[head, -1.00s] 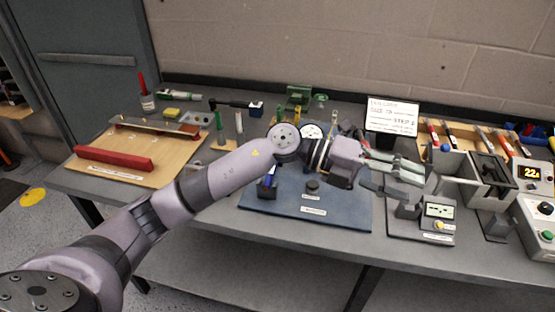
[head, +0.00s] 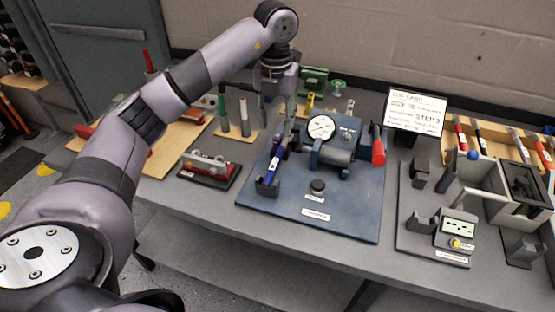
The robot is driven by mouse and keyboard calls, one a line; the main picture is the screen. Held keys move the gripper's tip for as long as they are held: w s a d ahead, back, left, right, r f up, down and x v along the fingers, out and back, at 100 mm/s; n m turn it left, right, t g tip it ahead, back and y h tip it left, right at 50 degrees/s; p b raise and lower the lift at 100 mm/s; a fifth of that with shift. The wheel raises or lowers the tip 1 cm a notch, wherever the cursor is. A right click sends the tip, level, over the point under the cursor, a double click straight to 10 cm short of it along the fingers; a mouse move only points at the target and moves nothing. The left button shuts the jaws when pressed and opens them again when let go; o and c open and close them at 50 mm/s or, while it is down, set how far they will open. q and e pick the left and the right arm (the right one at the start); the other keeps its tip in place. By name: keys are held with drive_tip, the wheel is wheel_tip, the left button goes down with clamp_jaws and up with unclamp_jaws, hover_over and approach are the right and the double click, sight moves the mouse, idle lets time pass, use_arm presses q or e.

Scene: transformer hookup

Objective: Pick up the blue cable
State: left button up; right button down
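The blue cable (head: 270,175) is a short, dark-blue piece resting at a slant on a dark holder at the left of the blue board (head: 345,225). My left gripper (head: 284,142) points down from above at the cable's far end. Its fingertips are very close to the cable or touching it. The fingers are small and overlap the cable and gauge stand, so I cannot tell whether they are open or shut on it. My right gripper is not in view.
A round gauge (head: 321,128) and a red lever (head: 378,150) stand on the board, right of my gripper. A dark tray (head: 208,172) is to the left. A sign (head: 416,112) and a grey tester (head: 455,235) are to the right.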

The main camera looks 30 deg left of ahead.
use_arm(q)
drive_tip(key=p, duration=0.2)
hover_over(275, 161)
wheel_tip(275, 161, down, 7)
drive_tip(key=shift+w+d, duration=0.1)
drive_tip(key=shift+d, duration=0.05)
drive_tip(key=shift+f+p, duration=0.4)
drive_tip(key=shift+f, duration=0.2)
wheel_tip(275, 161, down, 4)
drive_tip(key=shift+r+p, duration=0.2)
drive_tip(key=shift+p, duration=0.55)
drive_tip(key=shift+f, duration=0.35)
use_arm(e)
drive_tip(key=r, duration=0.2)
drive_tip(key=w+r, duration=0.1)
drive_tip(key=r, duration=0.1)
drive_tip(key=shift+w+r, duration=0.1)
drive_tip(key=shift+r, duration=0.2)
use_arm(q)
clamp_jaws()
